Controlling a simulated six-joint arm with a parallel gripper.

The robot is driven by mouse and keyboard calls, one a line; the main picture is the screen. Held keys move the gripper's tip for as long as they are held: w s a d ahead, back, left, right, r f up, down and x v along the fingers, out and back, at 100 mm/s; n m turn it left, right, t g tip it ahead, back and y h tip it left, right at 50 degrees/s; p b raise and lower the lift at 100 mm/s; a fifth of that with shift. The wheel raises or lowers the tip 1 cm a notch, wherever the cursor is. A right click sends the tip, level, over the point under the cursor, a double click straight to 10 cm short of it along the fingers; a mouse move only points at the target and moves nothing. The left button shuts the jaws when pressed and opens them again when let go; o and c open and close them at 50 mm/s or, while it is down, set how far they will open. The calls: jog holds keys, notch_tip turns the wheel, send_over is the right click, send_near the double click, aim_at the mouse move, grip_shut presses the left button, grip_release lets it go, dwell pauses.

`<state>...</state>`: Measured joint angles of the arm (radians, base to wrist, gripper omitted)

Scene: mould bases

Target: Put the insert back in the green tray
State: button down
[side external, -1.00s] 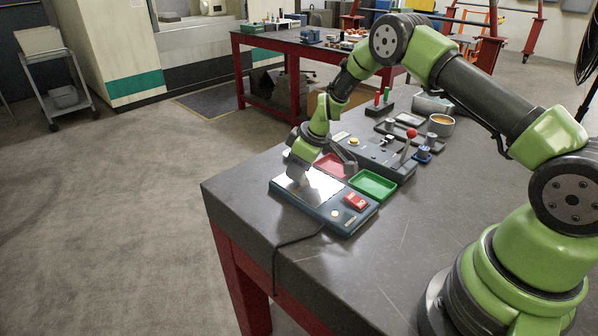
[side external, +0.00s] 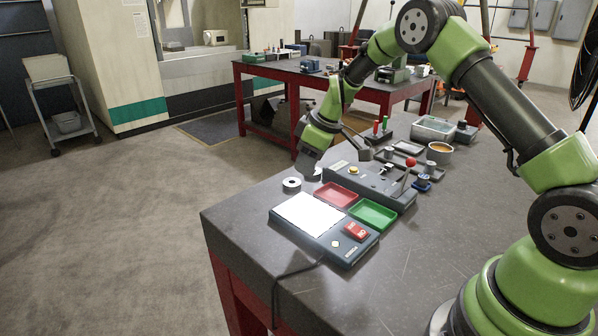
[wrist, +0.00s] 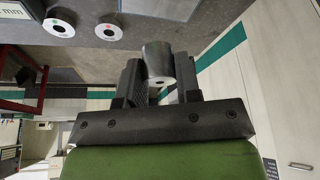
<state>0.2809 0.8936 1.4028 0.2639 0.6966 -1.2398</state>
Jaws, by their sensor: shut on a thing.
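My gripper (side external: 308,167) is raised above the far left part of the bench, behind the flat device with the lit white plate. In the wrist view my gripper (wrist: 160,85) is shut on a grey cylindrical insert (wrist: 157,60) with a small hole in its end face. In the side view I cannot make out the insert clearly against the fingers. The green tray (side external: 373,215) lies on the bench to the right of and nearer than the gripper. It looks empty. A red tray (side external: 336,194) lies beside it, also empty.
The flat device (side external: 309,214) with a bright plate and red display stands in front of the trays.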

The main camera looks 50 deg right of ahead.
aim_at(366, 217)
jog(key=s+d+f+n, duration=0.1)
jog(key=s+d, duration=0.2)
jog(key=s, duration=0.1)
jog(key=s+d+f+n+y, duration=0.1)
jog(key=s+d+f, duration=0.1)
jog(key=s+d, duration=0.1)
jog(key=s+d+f+n, duration=0.1)
jog(key=s+d+f, duration=0.1)
jog(key=s, duration=0.3)
jog(key=shift+d+n+g, duration=0.4)
jog(key=shift+d, duration=0.45)
jog(key=shift+f, duration=3)
jog(key=c, duration=0.7)
grip_release()
jog(key=shift+c, duration=0.2)
jog(key=v, duration=1)
jog(key=shift+d, duration=0.15)
